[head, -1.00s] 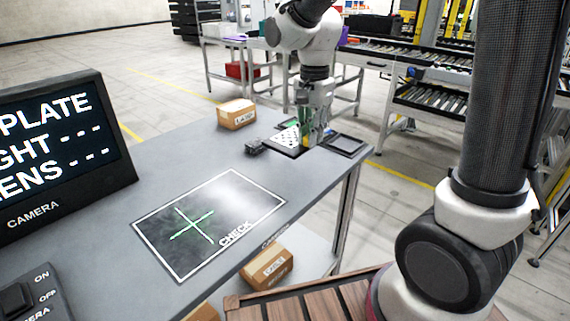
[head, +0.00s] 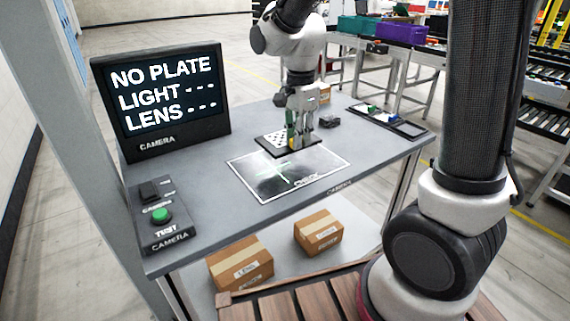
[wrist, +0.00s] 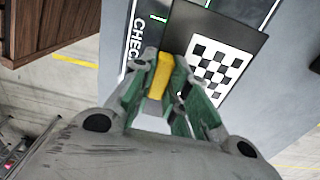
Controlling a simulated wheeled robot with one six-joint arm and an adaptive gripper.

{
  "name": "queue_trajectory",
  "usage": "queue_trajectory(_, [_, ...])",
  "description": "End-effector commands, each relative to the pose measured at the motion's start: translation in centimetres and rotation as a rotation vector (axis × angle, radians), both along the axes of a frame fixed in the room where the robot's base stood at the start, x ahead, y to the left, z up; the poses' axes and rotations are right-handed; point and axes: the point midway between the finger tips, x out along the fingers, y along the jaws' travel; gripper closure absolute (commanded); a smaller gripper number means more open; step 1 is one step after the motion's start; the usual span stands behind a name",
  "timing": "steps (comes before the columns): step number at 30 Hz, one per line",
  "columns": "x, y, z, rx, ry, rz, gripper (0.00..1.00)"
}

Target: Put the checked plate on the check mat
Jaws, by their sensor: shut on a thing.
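The checked plate (head: 276,137) is a dark plate with a black-and-white checkered patch. My gripper (head: 297,146) is shut on its yellow grip piece and holds it at the far edge of the check mat. In the wrist view, the gripper (wrist: 160,78) closes around the yellow piece, and the checked plate (wrist: 262,42) shows beyond the fingers. The check mat (head: 325,176) is a dark rectangle with a white border and a green cross, partly covered by the plate. I cannot tell whether the plate touches the mat.
A screen (head: 165,95) reading "NO PLATE" stands at the table's left. A switch box (head: 161,217) with a green button is at the front left corner. A tray (head: 408,129) lies at the right end, and a small dark object (head: 329,121) sits behind the gripper.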

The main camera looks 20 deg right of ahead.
Motion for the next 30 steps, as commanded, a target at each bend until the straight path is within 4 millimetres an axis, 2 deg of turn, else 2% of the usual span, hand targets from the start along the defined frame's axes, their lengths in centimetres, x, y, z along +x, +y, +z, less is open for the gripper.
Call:
queue_trajectory(3, [0.0, 0.0, -2.2, -0.001, 0.002, 0.002, 1.00])
queue_trajectory(14, [0.0, 0.0, -6.5, 0.000, 0.001, 0.003, 1.00])
queue_trajectory(26, [0.0, 0.0, -7.1, 0.000, -0.001, 0.003, 1.00])
queue_trajectory(27, [0.0, 0.0, -7.2, 0.000, -0.001, 0.003, 0.81])
queue_trajectory(30, [0.0, 0.0, -7.2, 0.000, -0.001, 0.003, 0.63])
